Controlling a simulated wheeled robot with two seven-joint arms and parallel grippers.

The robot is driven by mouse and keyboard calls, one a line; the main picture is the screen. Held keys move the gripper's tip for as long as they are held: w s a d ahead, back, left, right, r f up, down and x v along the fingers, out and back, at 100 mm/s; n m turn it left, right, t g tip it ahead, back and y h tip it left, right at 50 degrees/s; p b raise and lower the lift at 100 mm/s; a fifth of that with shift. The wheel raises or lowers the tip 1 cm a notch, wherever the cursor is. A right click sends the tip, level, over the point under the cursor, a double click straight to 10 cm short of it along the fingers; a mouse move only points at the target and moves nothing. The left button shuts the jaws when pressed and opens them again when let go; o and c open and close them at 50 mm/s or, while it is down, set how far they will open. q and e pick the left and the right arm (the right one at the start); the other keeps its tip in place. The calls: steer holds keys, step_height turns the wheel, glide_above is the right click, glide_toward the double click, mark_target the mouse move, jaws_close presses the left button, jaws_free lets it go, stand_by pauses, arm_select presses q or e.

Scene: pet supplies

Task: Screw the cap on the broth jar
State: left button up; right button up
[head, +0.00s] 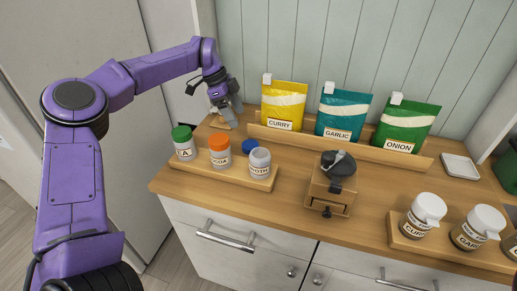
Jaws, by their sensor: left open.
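The broth jar (260,165) stands upright at the right end of a low wooden tray (235,177), its label partly readable. Its top shows grey, with no blue cap on it. A blue cap (249,145) lies just behind and left of the broth jar, partly hidden by it. My left gripper (228,112) is open, pointing down at the back left of the counter, behind the jars and apart from the blue cap. My right gripper is not in view.
A green-capped jar (183,145) and an orange-capped jar (219,152) share the tray. Curry (283,107), garlic (340,115) and onion (406,125) pouches stand in a rack behind. A grinder (331,185) stands to the right, with white-lidded jars (424,215) beyond it.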

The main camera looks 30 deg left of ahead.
arm_select(q)
steer(key=shift+w+f, duration=0.15)
steer(key=shift+f, duration=0.35)
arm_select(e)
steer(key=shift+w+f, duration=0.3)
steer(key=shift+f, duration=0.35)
arm_select(q)
glide_above(243, 143)
step_height(243, 143, down, 5)
steer(key=shift+w+p, duration=0.1)
steer(key=shift+p, duration=0.2)
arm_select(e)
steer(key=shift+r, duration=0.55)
